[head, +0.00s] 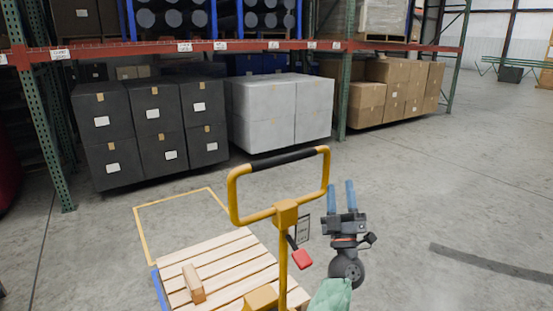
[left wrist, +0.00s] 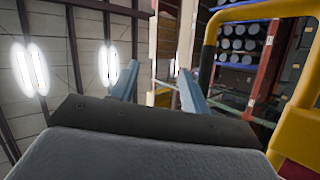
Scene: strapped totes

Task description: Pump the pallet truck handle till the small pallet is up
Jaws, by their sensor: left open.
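The pallet truck handle (head: 283,160) is a yellow loop with a black grip bar on top, standing on a yellow post. A red lever (head: 302,259) sticks out at the post's right side. The small wooden pallet (head: 235,256) lies low behind and left of the post; I cannot tell how far it is off the floor. My left gripper (head: 342,194) is open and empty, just right of the loop, blue fingers pointing up. In the left wrist view nothing is between the fingers (left wrist: 158,88), and the yellow handle (left wrist: 214,28) is at the right. My right gripper is not in view.
A wooden block (head: 193,284) lies on the pallet. A yellow outline (head: 140,228) is on the floor behind it. Racks with black boxes (head: 152,128), grey boxes (head: 295,108) and brown cartons (head: 366,103) stand at the back. The floor at the right is clear.

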